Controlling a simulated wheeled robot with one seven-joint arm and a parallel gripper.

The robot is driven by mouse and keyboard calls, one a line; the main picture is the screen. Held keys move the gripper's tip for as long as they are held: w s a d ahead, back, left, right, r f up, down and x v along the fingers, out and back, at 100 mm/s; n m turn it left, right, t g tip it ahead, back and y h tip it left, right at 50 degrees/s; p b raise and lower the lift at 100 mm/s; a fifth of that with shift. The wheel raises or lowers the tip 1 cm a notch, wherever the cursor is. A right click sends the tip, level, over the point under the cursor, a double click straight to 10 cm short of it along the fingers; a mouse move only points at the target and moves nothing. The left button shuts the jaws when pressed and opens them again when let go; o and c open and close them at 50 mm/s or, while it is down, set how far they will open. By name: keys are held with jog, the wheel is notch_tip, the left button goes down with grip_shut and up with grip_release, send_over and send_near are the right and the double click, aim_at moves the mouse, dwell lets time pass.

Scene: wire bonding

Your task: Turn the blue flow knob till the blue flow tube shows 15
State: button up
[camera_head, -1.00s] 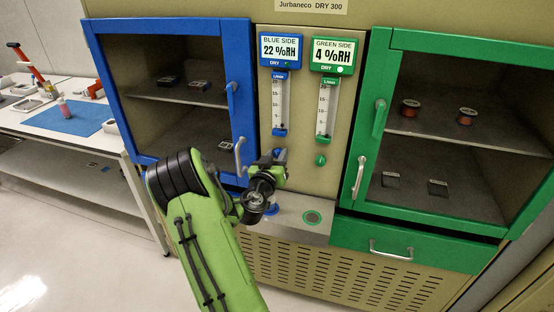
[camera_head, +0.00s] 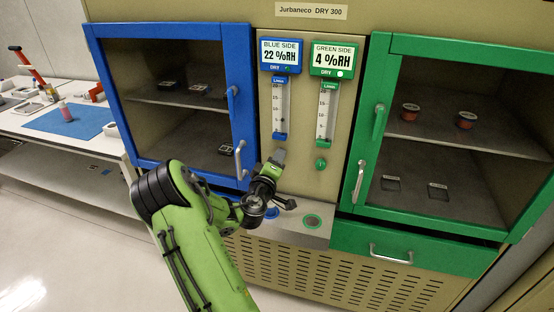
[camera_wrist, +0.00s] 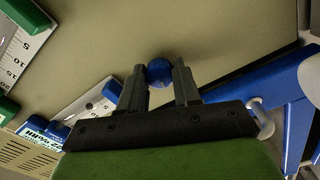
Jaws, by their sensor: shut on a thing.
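The blue flow knob (camera_wrist: 159,72) sits between my two fingertips in the wrist view. My gripper (camera_wrist: 160,82) is shut on it. In the head view my gripper (camera_head: 279,155) is at the panel below the blue flow tube (camera_head: 280,106), and it hides the knob. The blue flow tube also shows in the wrist view (camera_wrist: 86,107), sideways, with a small dark spot that may be its float. I cannot read its level surely. The blue side display (camera_head: 280,52) reads 22 %RH.
The green flow tube (camera_head: 326,112) and green knob (camera_head: 320,164) are just to the right. The blue door handle (camera_head: 239,160) is close on the left of my gripper. A ledge (camera_head: 297,226) with round buttons lies below. The green cabinet door (camera_head: 372,130) is farther right.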

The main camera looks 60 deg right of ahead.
jog(key=shift+f+n+p, duration=0.2)
jog(key=shift+n+p, duration=8.4)
jog(key=shift+n, duration=3.7)
jog(key=shift+s+f, duration=0.1)
jog(key=o, duration=1.1)
jog(key=shift+c, duration=0.2)
jog(key=s+a, duration=0.2)
jog(key=a, duration=1.3)
jog(key=shift+s+a, duration=0.2)
jog(key=shift+a, duration=0.1)
